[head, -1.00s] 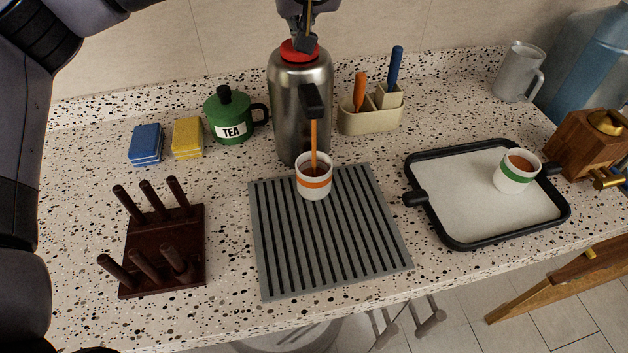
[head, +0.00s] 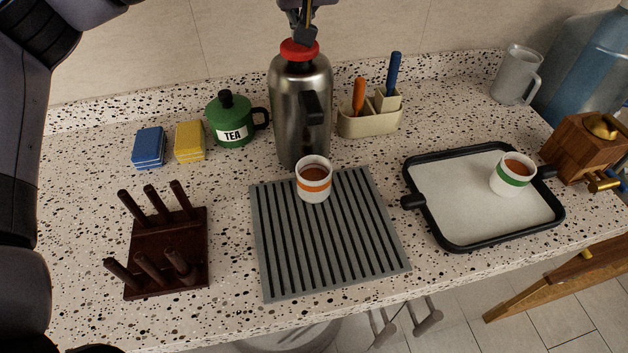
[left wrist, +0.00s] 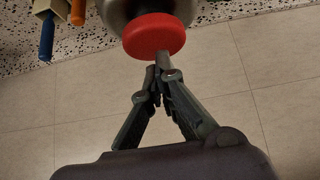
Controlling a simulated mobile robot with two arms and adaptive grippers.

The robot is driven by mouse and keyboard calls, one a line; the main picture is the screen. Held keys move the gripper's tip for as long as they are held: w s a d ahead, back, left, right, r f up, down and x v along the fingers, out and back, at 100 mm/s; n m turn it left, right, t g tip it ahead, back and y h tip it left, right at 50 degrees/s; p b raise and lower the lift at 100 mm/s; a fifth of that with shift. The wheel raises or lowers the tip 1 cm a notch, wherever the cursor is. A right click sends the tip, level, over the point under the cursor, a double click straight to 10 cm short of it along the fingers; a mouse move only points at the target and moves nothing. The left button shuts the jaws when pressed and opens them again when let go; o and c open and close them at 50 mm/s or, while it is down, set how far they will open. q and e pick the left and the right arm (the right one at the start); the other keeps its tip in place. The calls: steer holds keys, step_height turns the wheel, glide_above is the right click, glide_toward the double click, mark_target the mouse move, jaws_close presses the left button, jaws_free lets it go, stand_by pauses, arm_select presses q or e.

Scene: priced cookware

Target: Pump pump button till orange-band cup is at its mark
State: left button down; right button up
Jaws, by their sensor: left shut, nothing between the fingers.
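The steel pump flask (head: 300,115) stands upright behind the ribbed grey mat (head: 340,235). Its red pump button (head: 299,50) is on top and also shows in the left wrist view (left wrist: 154,36). My left gripper (head: 303,38) is shut and empty, its fingertips just over the button in the head view. In the left wrist view the fingertips (left wrist: 160,66) are at the button's edge; I cannot tell whether they touch. The orange-band cup (head: 313,180) stands upright on the mat's back edge under the black spout, with brown liquid inside. No stream falls now. My right gripper is not in view.
A green-band cup (head: 513,175) with brown liquid stands on the black-rimmed tray (head: 455,215) at right. A green TEA pot (head: 232,120), sponges and a utensil holder (head: 370,122) flank the flask. A dark peg rack (head: 165,245) is at front left.

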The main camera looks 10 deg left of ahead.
arm_select(q)
steer(key=shift+f, duration=0.15)
steer(key=shift+f+b, duration=1)
steer(key=shift+f, duration=0.25)
steer(key=shift+r+p, duration=0.75)
steer(key=shift+r, duration=0.1)
steer(key=shift+r+p, duration=0.3)
steer(key=shift+r, duration=0.25)
steer(key=shift+r, duration=0.1)
step_height(320, 180, up, 6)
steer(key=p, duration=0.4)
steer(key=shift+p, duration=0.3)
